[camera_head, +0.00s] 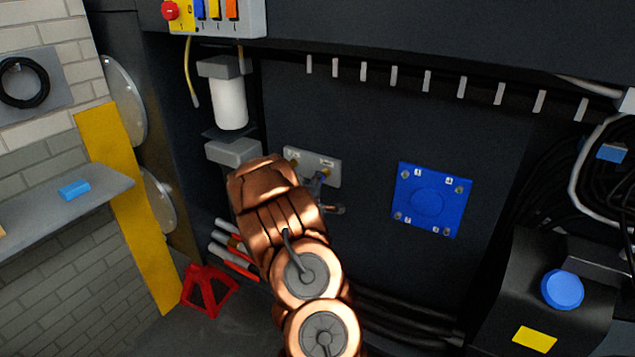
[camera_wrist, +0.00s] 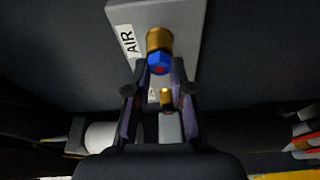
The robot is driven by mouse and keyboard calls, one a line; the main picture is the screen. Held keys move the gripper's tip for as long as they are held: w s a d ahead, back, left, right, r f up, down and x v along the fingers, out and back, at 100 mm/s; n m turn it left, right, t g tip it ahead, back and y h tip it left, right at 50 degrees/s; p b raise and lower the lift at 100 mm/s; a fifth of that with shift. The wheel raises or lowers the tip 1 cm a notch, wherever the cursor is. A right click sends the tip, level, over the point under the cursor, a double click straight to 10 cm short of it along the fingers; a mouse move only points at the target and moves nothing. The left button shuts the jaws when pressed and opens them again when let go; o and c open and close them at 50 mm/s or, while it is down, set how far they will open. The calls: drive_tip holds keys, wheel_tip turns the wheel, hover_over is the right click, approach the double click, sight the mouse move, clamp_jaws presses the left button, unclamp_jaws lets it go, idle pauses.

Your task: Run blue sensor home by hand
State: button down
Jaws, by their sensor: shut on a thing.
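The sensor lines up with a brass port (camera_wrist: 159,40) beside the AIR label on a grey plate (camera_wrist: 188,22). It looks close against the port; how deep it sits I cannot tell. A smaller brass fitting (camera_wrist: 166,98) shows lower between the fingers. In the head view my gripper (camera_head: 322,184) is at the grey plate (camera_head: 330,171), and my arm hides part of it.
A blue bolted plate (camera_head: 428,200) is to the right on the dark wall. A white filter canister (camera_head: 230,105) hangs at upper left. Red-ended tubes (camera_head: 235,262) and a red stand (camera_head: 208,289) are low left. Cables and a blue button (camera_head: 562,289) are at right.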

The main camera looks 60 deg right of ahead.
drive_tip(key=m+g+h+b, duration=0.1)
drive_tip(key=m+b, duration=0.5)
drive_tip(key=m+g+h+b, duration=0.2)
drive_tip(key=m+b, duration=0.4)
drive_tip(key=b, duration=0.1)
drive_tip(key=m+g+h+b, duration=0.1)
drive_tip(key=m+b, duration=0.6)
drive_tip(key=shift+w+f+g, duration=0.1)
drive_tip(key=shift+f+g, duration=0.05)
drive_tip(key=shift+g, duration=0.15)
drive_tip(key=c, duration=1.5)
unclamp_jaws()
drive_tip(key=shift+m, duration=0.5)
drive_tip(key=shift+o, duration=1)
drive_tip(key=shift+d+r, duration=0.1)
drive_tip(key=shift+r, duration=0.2)
drive_tip(key=o, duration=0.4)
drive_tip(key=shift+c, duration=0.2)
drive_tip(key=shift+f, duration=0.1)
